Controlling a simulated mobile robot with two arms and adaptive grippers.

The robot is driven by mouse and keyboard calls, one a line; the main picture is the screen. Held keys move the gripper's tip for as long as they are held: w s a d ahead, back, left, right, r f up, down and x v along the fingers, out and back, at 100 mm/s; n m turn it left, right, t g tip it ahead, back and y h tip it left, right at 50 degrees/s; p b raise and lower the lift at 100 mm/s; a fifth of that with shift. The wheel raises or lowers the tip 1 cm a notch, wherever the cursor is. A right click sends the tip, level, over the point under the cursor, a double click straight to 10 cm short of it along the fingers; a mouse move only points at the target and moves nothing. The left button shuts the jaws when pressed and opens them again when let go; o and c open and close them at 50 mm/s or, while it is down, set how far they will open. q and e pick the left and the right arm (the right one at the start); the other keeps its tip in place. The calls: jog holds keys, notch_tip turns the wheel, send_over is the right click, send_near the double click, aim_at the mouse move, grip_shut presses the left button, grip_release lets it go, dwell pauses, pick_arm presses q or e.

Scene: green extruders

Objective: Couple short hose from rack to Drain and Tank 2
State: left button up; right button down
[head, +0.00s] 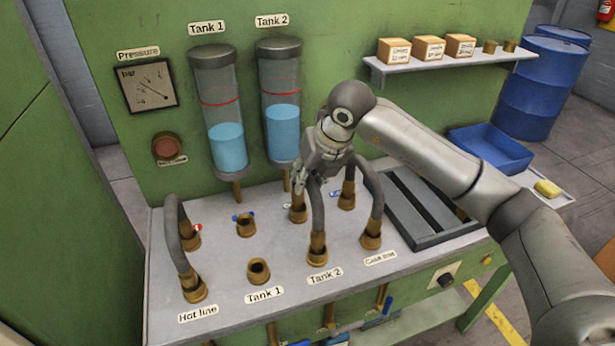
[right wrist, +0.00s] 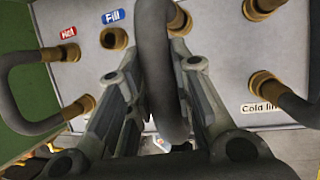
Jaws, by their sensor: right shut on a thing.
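The short grey hose (head: 317,206) arches between the front brass port labelled Tank 2 (head: 318,248) and the back brass port beside it, which I take to be Drain (head: 298,211). My right gripper (head: 318,178) is shut on the hose's arch from above. In the right wrist view the hose (right wrist: 158,70) runs between the fingers (right wrist: 165,110), and its brass end (right wrist: 179,20) is at the back port. Whether each end is fully seated I cannot tell. A dark slotted rack (head: 405,222) lies at the right of the worktop. My left gripper is not in view.
Another hose (head: 177,235) joins the Hot port to Hot line at left. A further hose (head: 375,190) stands close to the right at Cold line. The Fill port (head: 246,226) and the Tank 1 port (head: 258,270) are uncovered. Tanks stand behind.

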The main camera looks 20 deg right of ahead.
jog(key=shift+f+b, duration=0.4)
jog(key=shift+f, duration=0.05)
jog(key=c, duration=1.2)
grip_release()
